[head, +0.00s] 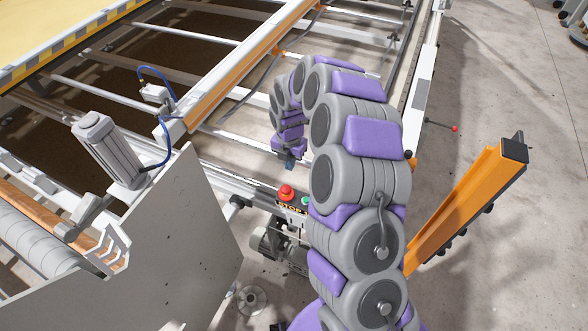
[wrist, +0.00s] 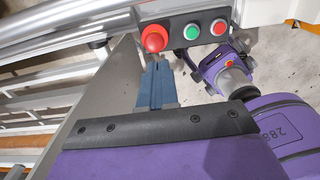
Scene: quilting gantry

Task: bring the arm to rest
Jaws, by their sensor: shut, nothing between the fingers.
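My gripper (head: 289,163) hangs from my bent purple and grey arm in the middle of the head view. Its blue fingers (wrist: 157,66) are together and empty in the wrist view. They point toward a control panel with a red mushroom button (wrist: 154,38), a green button (wrist: 192,32) and a smaller red button (wrist: 219,27). In the head view the red mushroom button (head: 287,191) lies just below the fingertips in the picture, with a small visible gap. The arm is raised and bent over, not folded.
A grey side plate (head: 175,225) stands left of the panel, with a motor (head: 105,150) beyond it. Gantry rails (head: 240,70) cross the upper left. A tilted orange beam (head: 465,205) stands right of my arm. Bare floor (head: 500,90) lies at the upper right.

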